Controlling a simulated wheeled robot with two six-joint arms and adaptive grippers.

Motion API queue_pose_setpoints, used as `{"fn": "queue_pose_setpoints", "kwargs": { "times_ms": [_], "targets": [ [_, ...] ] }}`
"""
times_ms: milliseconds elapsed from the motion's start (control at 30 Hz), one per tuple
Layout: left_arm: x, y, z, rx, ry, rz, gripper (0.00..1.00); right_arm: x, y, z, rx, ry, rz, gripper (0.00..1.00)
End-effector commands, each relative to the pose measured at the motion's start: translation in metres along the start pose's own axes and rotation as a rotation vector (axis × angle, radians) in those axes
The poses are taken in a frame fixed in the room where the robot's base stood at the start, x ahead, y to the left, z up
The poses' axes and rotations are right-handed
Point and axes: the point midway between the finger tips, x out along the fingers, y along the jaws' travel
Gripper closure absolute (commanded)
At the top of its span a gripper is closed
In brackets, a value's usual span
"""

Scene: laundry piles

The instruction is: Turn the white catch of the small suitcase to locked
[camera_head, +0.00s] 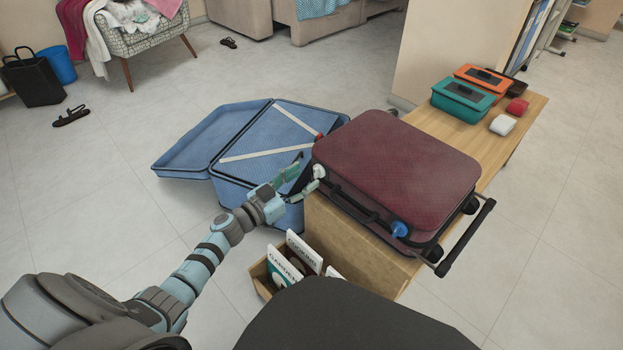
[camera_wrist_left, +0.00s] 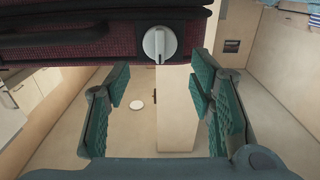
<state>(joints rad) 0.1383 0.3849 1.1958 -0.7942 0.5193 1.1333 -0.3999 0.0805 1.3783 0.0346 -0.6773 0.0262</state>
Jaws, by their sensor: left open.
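The small maroon suitcase (camera_head: 400,150) lies flat and closed on a wooden bench. Its white catch (camera_head: 319,171) is a round knob at the left end of the near side. It also shows in the left wrist view (camera_wrist_left: 160,44), with its raised grip roughly upright. A blue catch (camera_head: 399,229) is at the right end of that side. My left gripper (camera_head: 305,180) is open and empty, close to the white catch. In the left wrist view its green-padded fingers (camera_wrist_left: 160,85) are spread, with the catch ahead between them. My right gripper is out of view.
The wooden bench (camera_head: 527,108) carries teal (camera_head: 463,101) and orange boxes beyond the suitcase. An open blue suitcase (camera_head: 255,150) lies on the floor behind my left gripper. A crate of books (camera_head: 262,281) stands below, by the bench. Floor at left is mostly clear.

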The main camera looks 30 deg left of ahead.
Motion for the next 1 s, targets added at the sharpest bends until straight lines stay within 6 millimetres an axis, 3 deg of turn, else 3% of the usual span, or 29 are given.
{"fn": "queue_pose_setpoints", "kwargs": {
  "times_ms": [100, 200, 500, 800, 1000],
  "targets": [
    [0.025, 0.0, 0.003, -0.001, 0.001, -0.001, 0.51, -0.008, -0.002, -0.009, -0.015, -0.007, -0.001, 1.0],
    [0.035, 0.0, 0.002, -0.001, -0.001, -0.001, 0.51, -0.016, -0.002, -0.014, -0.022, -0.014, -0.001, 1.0],
    [0.039, 0.0, 0.001, -0.001, -0.003, -0.001, 0.51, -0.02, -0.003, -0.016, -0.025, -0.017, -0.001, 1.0],
    [0.038, 0.0, 0.001, -0.001, -0.003, -0.001, 0.97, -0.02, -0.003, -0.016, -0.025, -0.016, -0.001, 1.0],
    [0.038, 0.0, 0.001, 0.009, -0.003, -0.001, 0.97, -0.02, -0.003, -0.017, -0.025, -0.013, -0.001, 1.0]
  ]
}}
